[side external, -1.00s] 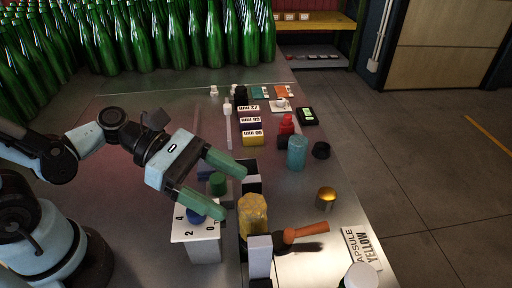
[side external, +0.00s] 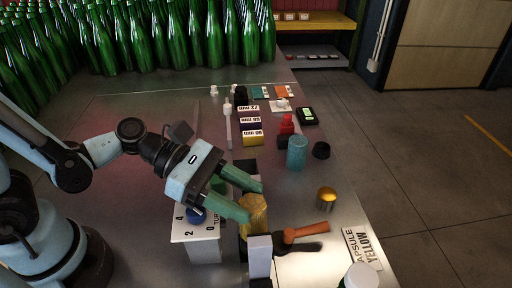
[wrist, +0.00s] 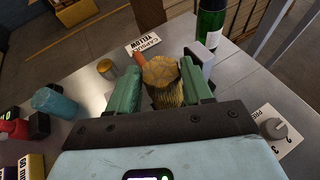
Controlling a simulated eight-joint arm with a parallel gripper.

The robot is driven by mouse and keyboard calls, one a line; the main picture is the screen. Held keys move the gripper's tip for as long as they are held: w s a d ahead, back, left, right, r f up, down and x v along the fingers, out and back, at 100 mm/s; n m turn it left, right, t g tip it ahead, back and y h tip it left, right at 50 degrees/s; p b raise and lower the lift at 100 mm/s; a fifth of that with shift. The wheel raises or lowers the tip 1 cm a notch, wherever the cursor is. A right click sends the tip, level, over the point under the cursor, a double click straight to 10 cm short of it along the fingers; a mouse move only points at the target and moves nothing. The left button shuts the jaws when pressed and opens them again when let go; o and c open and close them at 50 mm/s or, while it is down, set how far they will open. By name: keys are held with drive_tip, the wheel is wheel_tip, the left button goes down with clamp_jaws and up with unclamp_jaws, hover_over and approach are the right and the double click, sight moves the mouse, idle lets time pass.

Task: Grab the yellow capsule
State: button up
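The yellow capsule (side external: 257,213) is a wrinkled golden-yellow cylinder. It stands upright on the metal table beside a white-and-black block (side external: 260,250). In the wrist view the capsule (wrist: 163,78) sits between the two green fingers, its top facing the camera. My gripper (side external: 254,202) is open, with one finger on each side of the capsule's upper part. The wrist view also shows my gripper (wrist: 162,82) with very narrow gaps to the capsule; I cannot tell whether either finger touches it. The near finger hides part of the capsule in the side view.
An orange-handled tool (side external: 305,232) lies right of the capsule, with a gold cap (side external: 326,200) behind it. A white numbered box (side external: 203,246) stands left. A teal cylinder (side external: 297,153) and a "CAPSULE YELLOW" label (side external: 362,247) are further right. Many green bottles (side external: 165,35) fill the back.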

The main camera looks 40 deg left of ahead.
drive_tip(key=c, duration=0.4)
drive_tip(key=shift+r, duration=0.2)
wheel_tip(320, 180, up, 10)
drive_tip(key=shift+f, duration=0.2)
idle(1.2)
